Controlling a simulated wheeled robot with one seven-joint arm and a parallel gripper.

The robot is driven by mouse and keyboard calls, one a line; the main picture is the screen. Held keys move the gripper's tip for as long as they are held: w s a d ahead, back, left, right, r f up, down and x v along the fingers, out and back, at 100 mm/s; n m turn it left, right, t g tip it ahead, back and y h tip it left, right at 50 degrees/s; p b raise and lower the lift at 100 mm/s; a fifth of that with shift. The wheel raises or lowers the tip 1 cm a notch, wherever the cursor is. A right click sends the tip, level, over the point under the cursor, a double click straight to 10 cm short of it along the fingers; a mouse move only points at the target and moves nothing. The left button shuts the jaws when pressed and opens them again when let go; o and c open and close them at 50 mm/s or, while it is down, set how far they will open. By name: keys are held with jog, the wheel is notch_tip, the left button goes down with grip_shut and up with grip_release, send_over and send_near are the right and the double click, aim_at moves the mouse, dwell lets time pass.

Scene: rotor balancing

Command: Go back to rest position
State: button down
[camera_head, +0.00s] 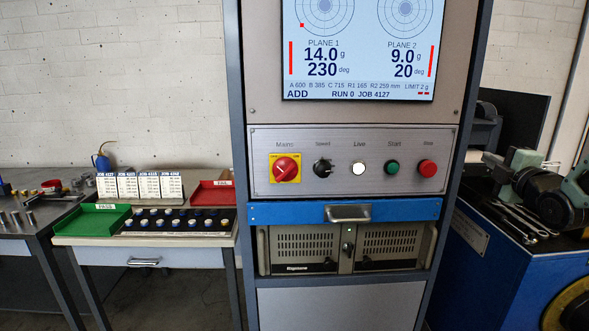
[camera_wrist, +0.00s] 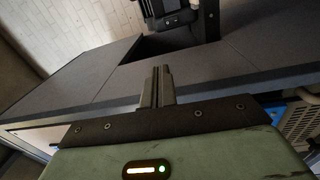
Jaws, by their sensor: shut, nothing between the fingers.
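My gripper (camera_wrist: 164,72) shows in the wrist view with its two fingers together and nothing between them. It is over or near a dark flat surface (camera_wrist: 85,75), with free space around the fingertips. My gripper is not in the head view. The head view shows a balancing cabinet with a screen (camera_head: 358,45) reading plane 1 at 14.0 g, 230 deg and plane 2 at 9.0 g, 20 deg.
Below the screen is a control panel (camera_head: 440,140) with a red mains switch (camera_head: 286,169) and buttons. At left, a small table holds a green tray (camera_head: 92,219), a red tray (camera_head: 212,194) and rows of weights. Spanners (camera_head: 524,221) lie on the blue machine at right.

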jog(key=s+a+f+m+g+h, duration=0.1)
jog(key=s+a+f+m+g, duration=0.6)
jog(key=f+m, duration=0.15)
jog(key=s+a+f+m+g, duration=0.2)
jog(key=s+m+g, duration=0.1)
jog(key=s, duration=0.4)
jog(key=s+a+f+m+g, duration=0.2)
jog(key=s+a+m+g, duration=0.1)
jog(key=s, duration=0.4)
jog(key=s+a+f+m+g, duration=0.2)
jog(key=s+f+m+g, duration=0.1)
jog(key=s, duration=0.4)
jog(key=s+a+r+n+g, duration=0.1)
jog(key=s+a+n, duration=0.3)
jog(key=a, duration=0.5)
jog(key=s+a+r+n+g+y, duration=0.1)
jog(key=s+a+n, duration=0.2)
jog(key=s+a, duration=0.6)
jog(key=shift+r+n+g, duration=0.3)
jog(key=shift+n+g, duration=0.05)
jog(key=shift+g, duration=0.05)
